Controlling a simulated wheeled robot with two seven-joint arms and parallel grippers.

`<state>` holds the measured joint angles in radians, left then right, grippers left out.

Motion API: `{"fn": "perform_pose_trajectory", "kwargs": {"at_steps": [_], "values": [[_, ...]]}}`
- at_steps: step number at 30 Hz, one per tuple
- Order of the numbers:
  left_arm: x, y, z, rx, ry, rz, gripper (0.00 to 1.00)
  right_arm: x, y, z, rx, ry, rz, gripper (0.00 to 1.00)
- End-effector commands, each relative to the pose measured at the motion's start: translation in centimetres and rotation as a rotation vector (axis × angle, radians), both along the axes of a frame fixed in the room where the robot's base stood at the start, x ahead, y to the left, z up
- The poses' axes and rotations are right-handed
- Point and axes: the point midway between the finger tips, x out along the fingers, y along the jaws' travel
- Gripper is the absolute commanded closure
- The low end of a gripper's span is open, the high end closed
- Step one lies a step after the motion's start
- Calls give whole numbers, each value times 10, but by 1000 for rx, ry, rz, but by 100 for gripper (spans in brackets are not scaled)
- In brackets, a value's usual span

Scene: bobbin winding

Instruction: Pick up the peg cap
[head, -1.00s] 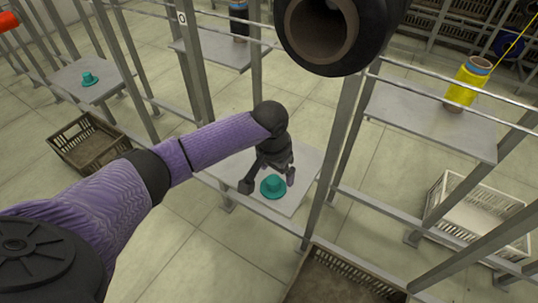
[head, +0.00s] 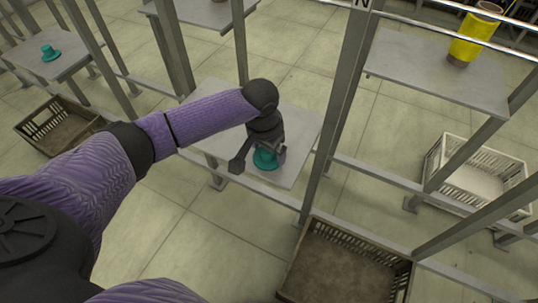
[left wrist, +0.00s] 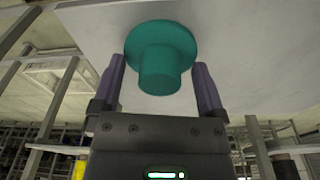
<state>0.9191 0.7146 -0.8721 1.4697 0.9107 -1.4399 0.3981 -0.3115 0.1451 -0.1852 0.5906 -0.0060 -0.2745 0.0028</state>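A teal peg cap (head: 264,159) with a wide round brim and a narrower round top sits on a grey shelf plate (head: 297,125). My left gripper (head: 257,163) is over it, pointing down, with its fingers on either side. In the left wrist view the peg cap (left wrist: 160,62) is between the two open fingers of my left gripper (left wrist: 160,85), with a gap visible on each side. In the head view the gripper hides part of the cap. My right gripper is in neither view.
Upright metal posts and rails (head: 347,110) stand right of the plate. A brown crate (head: 345,262) and a white crate (head: 478,178) are on the floor. A yellow bobbin (head: 474,37) stands on the right shelf. Another teal cap (head: 50,53) sits on the left shelf.

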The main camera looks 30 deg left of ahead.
Motion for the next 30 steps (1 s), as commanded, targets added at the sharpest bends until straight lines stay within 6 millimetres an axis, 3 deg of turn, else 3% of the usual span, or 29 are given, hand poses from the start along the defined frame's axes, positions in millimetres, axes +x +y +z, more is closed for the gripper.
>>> {"fn": "perform_pose_trajectory", "kwargs": {"at_steps": [1, 2, 13, 20, 23, 27, 30], "values": [[0, 0, 1, 0, 0, 0, 16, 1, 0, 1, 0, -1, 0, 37], [0, 0, 1, 0, 0, 0, 22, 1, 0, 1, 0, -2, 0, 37], [0, 0, 1, 0, 0, 0, 100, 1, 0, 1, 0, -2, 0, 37], [0, 0, 3, 0, -1, 0, 100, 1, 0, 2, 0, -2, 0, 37], [0, 0, 22, -1, -5, 0, 100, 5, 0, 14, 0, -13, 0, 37], [1, 0, 66, -2, -10, 1, 100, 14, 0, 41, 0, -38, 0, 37], [1, 0, 89, -2, -8, 1, 100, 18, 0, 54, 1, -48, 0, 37]]}}
